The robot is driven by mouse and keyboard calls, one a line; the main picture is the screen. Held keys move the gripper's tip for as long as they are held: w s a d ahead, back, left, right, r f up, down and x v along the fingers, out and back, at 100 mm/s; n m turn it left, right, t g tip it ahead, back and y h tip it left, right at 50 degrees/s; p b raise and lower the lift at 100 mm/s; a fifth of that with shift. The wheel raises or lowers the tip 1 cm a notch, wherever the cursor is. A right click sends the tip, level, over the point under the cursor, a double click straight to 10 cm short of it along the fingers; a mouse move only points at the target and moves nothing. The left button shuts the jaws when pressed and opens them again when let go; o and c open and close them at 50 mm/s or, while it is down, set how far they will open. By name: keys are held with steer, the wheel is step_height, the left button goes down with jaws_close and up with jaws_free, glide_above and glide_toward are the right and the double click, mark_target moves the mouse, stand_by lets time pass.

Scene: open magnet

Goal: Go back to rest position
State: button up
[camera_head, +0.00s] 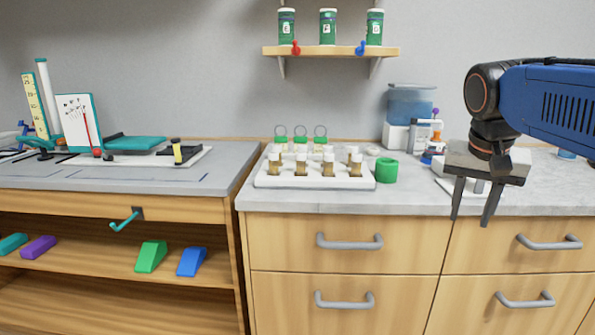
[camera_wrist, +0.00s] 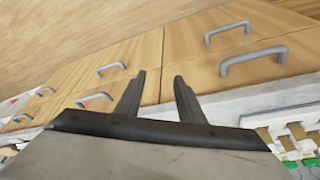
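My gripper (camera_head: 472,218) hangs at the right in the head view, in front of the drawer counter's edge, with its fingers pointing down. Its two fingers also show in the wrist view (camera_wrist: 162,82). They stand apart with nothing between them, so the gripper is open and empty. My blue arm reaches in from the right edge of the head view.
A blue-lidded container (camera_head: 410,104) stands behind. Drawers (camera_head: 345,290) lie below. A shelf (camera_head: 330,51) holds green jars. The left bench (camera_head: 100,182) carries a scale and boards.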

steer(key=s+a+f+n+t+y, duration=0.1)
steer(key=s+a+f+n, duration=0.1)
steer(key=s+f, duration=0.5)
steer(key=s+a+f+n+y, duration=0.1)
steer(key=s+a+f+n, duration=0.2)
steer(key=s+f, duration=0.4)
step_height(320, 180, down, 6)
steer(key=shift+a+f+n+t, duration=0.1)
steer(key=shift+a+n+t, duration=0.3)
steer(key=shift+n, duration=0.3)
steer(key=shift+s, duration=0.1)
